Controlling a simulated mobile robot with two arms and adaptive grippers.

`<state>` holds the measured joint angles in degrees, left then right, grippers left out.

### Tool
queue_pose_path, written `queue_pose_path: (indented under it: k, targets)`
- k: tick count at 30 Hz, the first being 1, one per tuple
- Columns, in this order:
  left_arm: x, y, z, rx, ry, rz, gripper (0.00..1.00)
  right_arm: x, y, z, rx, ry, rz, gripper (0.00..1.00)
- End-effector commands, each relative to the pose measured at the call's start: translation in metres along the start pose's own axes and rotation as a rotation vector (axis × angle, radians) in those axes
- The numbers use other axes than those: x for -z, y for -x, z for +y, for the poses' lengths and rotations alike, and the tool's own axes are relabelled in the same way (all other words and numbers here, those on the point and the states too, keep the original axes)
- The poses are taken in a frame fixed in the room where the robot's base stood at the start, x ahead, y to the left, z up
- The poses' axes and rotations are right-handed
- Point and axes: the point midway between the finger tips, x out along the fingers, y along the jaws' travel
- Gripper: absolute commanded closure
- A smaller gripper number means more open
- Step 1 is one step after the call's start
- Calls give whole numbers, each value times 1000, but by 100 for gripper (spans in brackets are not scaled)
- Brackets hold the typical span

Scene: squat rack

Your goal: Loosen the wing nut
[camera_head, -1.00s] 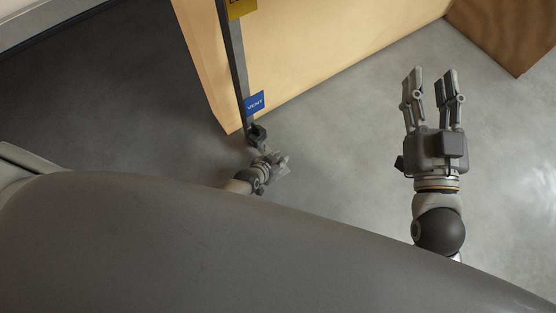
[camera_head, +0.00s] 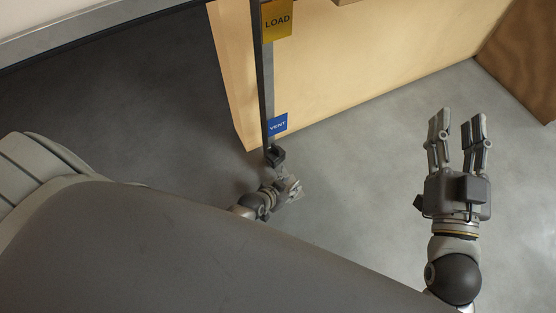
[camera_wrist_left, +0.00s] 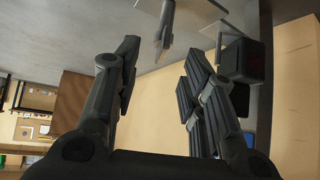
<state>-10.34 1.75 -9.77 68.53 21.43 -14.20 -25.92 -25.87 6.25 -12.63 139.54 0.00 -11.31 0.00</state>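I cannot clearly make out the wing nut. A black block (camera_head: 274,156) sits at the lower end of a dark upright post (camera_head: 266,85); a black block (camera_wrist_left: 246,60) also shows in the left wrist view, beside the right finger. A thin grey metal piece (camera_wrist_left: 166,22) lies ahead of the fingertips there, and I cannot tell what it is. My left gripper (camera_head: 291,184) is close to the block at the post's end. In the left wrist view it (camera_wrist_left: 163,52) is open with nothing between the fingers. My right gripper (camera_head: 459,118) is open and empty over the floor.
The post carries a yellow LOAD sign (camera_head: 277,20) and a blue VENT sign (camera_head: 278,124). A pale wooden panel (camera_head: 370,60) stands behind it. A brown wooden box (camera_head: 520,55) is at upper right. Grey floor (camera_head: 370,180) lies clear between my grippers.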

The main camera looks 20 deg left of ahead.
Motion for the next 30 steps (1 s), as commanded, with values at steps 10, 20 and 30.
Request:
queue_pose_path:
  k: [10, 20, 30]
  targets:
    - [-1, 47, -1, 2, -1, -1, 62, 0, 0, 0, 0, 0, 0, 60]
    - [0, 71, -1, 2, 0, -1, 62, 0, 0, 0, 0, 0, 0, 60]
    - [0, 72, -1, 2, 0, -1, 62, 0, 0, 0, -1, 0, 0, 60]
